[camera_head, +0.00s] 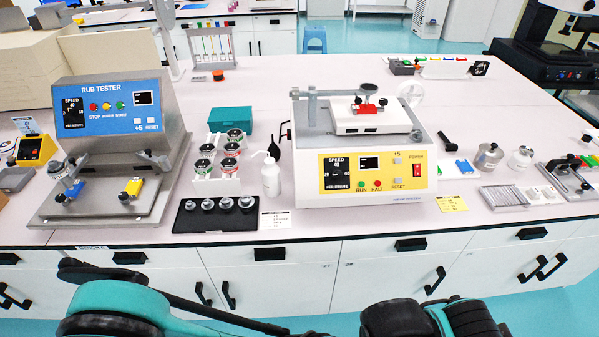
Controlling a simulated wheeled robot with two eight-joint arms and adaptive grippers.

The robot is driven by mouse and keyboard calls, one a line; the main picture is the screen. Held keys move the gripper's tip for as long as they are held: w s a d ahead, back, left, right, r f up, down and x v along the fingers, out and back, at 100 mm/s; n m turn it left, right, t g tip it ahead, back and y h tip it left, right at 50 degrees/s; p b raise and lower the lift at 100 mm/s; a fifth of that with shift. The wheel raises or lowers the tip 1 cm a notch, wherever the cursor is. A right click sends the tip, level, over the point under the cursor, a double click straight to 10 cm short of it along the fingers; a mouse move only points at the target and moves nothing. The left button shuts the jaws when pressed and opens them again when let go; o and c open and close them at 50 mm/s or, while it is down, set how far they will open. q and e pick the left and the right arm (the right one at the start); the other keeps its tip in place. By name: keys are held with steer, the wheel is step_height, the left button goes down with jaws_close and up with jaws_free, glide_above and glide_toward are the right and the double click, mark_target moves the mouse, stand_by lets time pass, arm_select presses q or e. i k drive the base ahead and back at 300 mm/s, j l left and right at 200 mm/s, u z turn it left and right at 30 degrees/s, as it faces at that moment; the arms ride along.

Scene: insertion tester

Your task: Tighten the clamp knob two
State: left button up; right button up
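The rub tester (118,122) stands at the left of the bench, with a blue panel and a metal base. Its base carries two small clamp-like fixtures, one with a blue block (73,188) at the left and one with a yellow block (134,186) at the right. Small dark knobs sit by them, one at the left (57,168) and one at the right (145,154). A second tester (350,150) in the middle has a yellow panel and a dark round knob (367,88) above a red block. No label shows which knob is number two. Neither gripper is in view.
Teal and black parts of my arms cross the bottom. Between the testers are a white rack of jars (203,187), a squeeze bottle (271,178) and a black weight tray (187,222). Another clamp fixture (568,178) stands at the far right. The bench middle-back is fairly clear.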

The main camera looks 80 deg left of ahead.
mark_target(124, 196)
steer(key=u, duration=4.35)
